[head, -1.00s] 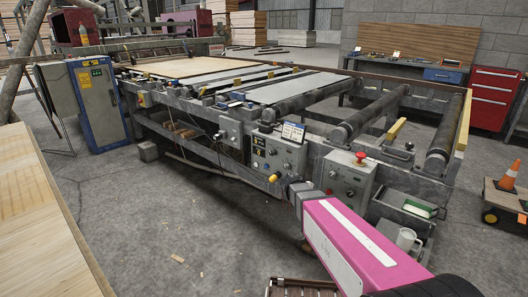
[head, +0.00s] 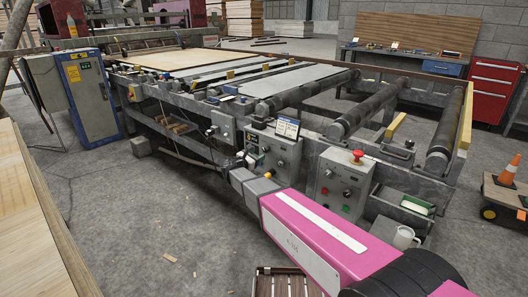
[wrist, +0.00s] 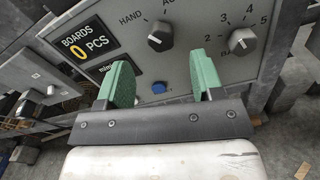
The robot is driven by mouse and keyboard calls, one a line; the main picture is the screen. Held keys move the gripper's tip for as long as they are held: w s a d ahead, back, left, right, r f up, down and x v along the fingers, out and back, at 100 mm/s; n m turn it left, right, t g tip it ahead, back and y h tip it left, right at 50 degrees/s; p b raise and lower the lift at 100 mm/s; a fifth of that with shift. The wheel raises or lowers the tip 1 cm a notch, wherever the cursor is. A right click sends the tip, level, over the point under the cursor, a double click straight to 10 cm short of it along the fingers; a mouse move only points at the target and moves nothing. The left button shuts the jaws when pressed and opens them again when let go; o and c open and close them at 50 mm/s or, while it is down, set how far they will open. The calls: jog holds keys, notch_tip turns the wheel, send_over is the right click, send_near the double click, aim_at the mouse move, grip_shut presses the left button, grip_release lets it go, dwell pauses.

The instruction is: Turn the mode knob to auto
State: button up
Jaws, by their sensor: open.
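The mode knob (wrist: 160,36) is a round black knob on a grey panel in the wrist view. HAND is printed at its left, and a label starting with AU is cut off by the top edge. A pale mark shows on its left side. My gripper (wrist: 163,80) is open, its two green fingers below the knob in the picture and apart from it. Nothing is between the fingers except the panel behind. In the head view my gripper (head: 238,163) is in front of the control box (head: 288,152), whose left part it partly hides.
A second black knob (wrist: 242,42) with a number scale is to the right, close to the right finger. A blue button (wrist: 159,87) shows between the fingers. A yellow-digit BOARDS display (wrist: 80,44) is at the left. Another box with a red mushroom button (head: 357,155) stands to the right.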

aim_at(265, 150)
jog(key=shift+x, duration=3.15)
jog(key=shift+s, duration=0.1)
jog(key=c, duration=0.9)
